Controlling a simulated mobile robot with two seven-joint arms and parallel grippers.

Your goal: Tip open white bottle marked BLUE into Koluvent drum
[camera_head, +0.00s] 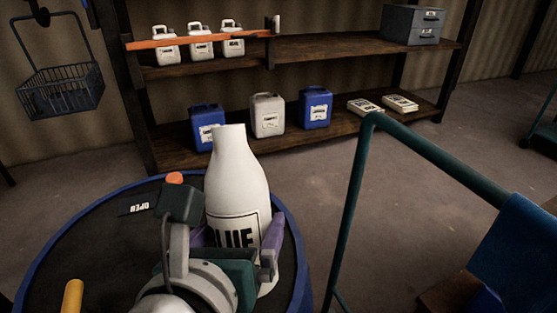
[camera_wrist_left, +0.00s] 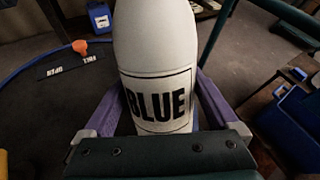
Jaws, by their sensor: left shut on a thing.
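The white bottle (camera_head: 236,175) marked BLUE stands upright in my left gripper (camera_head: 238,240), with its narrow neck at the top. The purple fingers are shut on its lower body, one on each side; they also show in the left wrist view (camera_wrist_left: 160,98). The bottle's opening is not clearly seen. Below and behind the gripper is a large round drum or vat with a blue rim (camera_head: 88,197) and a dark top. The bottle is over its right part in the head view. No Koluvent name is readable on it. My right gripper is not in view.
An orange knob (camera_head: 174,178) and a black OPEN plate (camera_head: 139,208) are on the dark top. A yellow bar (camera_head: 72,297) is at lower left. A green rail (camera_head: 358,190) stands right. Shelves (camera_head: 300,140) with several canisters are behind; floor between is clear.

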